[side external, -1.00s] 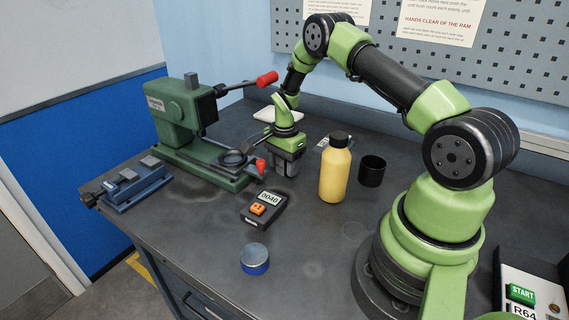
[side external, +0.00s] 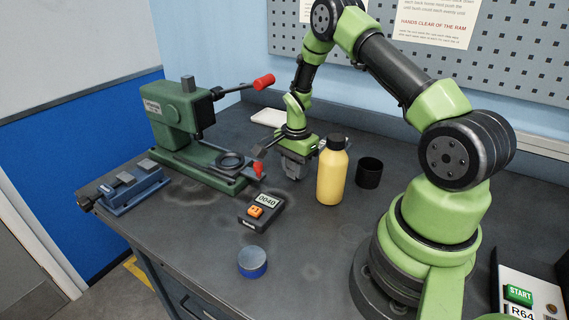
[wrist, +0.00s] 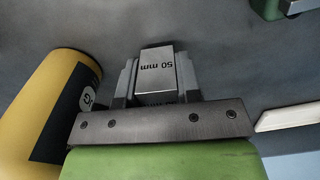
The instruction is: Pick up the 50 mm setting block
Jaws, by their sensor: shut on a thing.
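The 50 mm setting block (wrist: 158,78) is a grey metal block with "50 mm" on its face, seen in the wrist view. My gripper (wrist: 158,72) has its two fingers against the block's left and right sides and is shut on it. In the side external view my gripper (side external: 294,172) is low at the bench, between the green press and the yellow bottle. The block cannot be made out clearly there, and I cannot tell whether it touches the bench.
A yellow bottle (side external: 332,176) stands close to the right of my gripper, with a black cup (side external: 369,173) beyond it. The green press (side external: 178,128) with red-tipped levers is to the left. A counter (side external: 261,212) and a blue tin (side external: 252,262) lie in front. The front bench is mostly clear.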

